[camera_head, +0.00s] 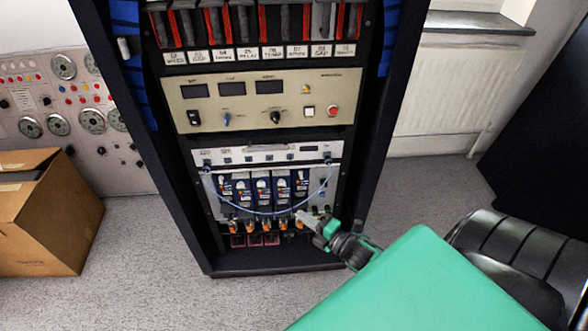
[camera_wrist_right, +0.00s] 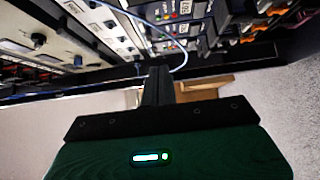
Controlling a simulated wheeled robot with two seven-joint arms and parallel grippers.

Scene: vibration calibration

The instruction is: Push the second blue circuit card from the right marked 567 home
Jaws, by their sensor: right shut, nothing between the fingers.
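Several blue circuit cards stand side by side in the lower bay of the black rack. My right gripper (camera_head: 303,217) is shut and empty at the lower right of the card row. I cannot tell whether its tip touches a card or the rack. In the right wrist view, the closed fingers (camera_wrist_right: 157,85) point toward the rack front, with card fronts (camera_wrist_right: 228,25) to the right. My left gripper is not in view.
A thin blue cable (camera_head: 250,212) droops in a loop across the card fronts. Orange-tipped parts (camera_head: 250,226) sit below the cards. A beige instrument panel (camera_head: 262,101) is above. A cardboard box (camera_head: 50,220) stands on the floor at left.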

